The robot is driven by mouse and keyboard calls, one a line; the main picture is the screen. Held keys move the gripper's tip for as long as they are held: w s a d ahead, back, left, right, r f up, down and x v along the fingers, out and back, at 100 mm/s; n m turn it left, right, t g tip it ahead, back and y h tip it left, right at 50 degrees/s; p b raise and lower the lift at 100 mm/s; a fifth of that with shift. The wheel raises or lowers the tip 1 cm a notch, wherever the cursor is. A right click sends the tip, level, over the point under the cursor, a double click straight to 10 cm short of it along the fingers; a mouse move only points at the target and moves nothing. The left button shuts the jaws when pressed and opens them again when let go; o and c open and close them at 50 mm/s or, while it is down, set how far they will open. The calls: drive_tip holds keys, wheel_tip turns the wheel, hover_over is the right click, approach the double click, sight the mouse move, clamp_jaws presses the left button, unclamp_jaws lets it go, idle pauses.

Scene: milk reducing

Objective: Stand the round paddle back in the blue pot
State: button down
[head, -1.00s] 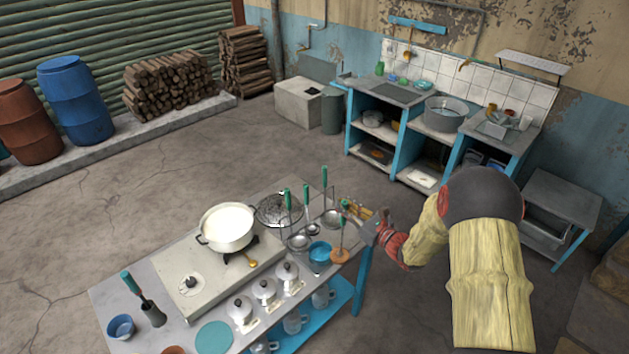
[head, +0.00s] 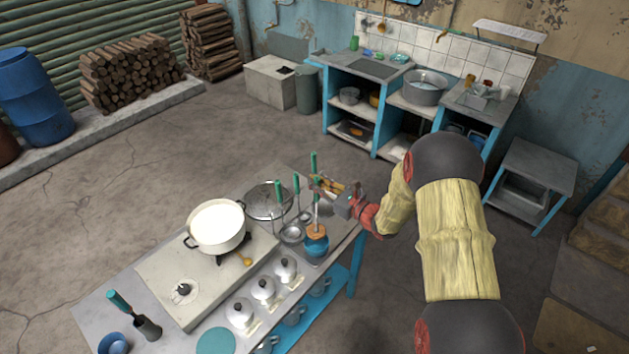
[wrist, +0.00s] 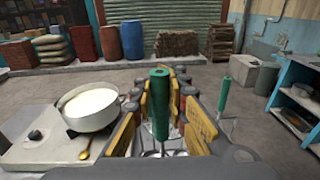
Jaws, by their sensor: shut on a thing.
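The round paddle (head: 316,230) has a wooden disc and a green handle. In the head view its disc overlaps the mouth of the blue pot (head: 316,248) at the right end of the worktable. I cannot tell how far the disc is inside the rim. My gripper (head: 328,187) is shut on the handle, which is close to upright. In the wrist view the green handle (wrist: 160,103) stands between the yellow-padded fingers (wrist: 160,115). The paddle's disc and the blue pot are hidden there.
Green-handled tools (head: 296,184) stand close to the left and behind the pot. A pan of milk (head: 217,224) is on the stove (head: 170,288) farther left. Lidded metal pots (head: 263,288) line the front. Floor to the right of the table is clear.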

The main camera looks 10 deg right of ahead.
sight(316, 200)
drive_tip(key=shift+f+b, duration=2.8)
drive_tip(key=shift+f, duration=1.35)
drive_tip(key=c, duration=1.7)
unclamp_jaws()
drive_tip(key=shift+s+f, duration=0.1)
drive_tip(key=shift+d, duration=0.1)
drive_tip(key=v, duration=1.1)
drive_tip(key=shift+s+d, duration=0.2)
drive_tip(key=shift+s, duration=0.2)
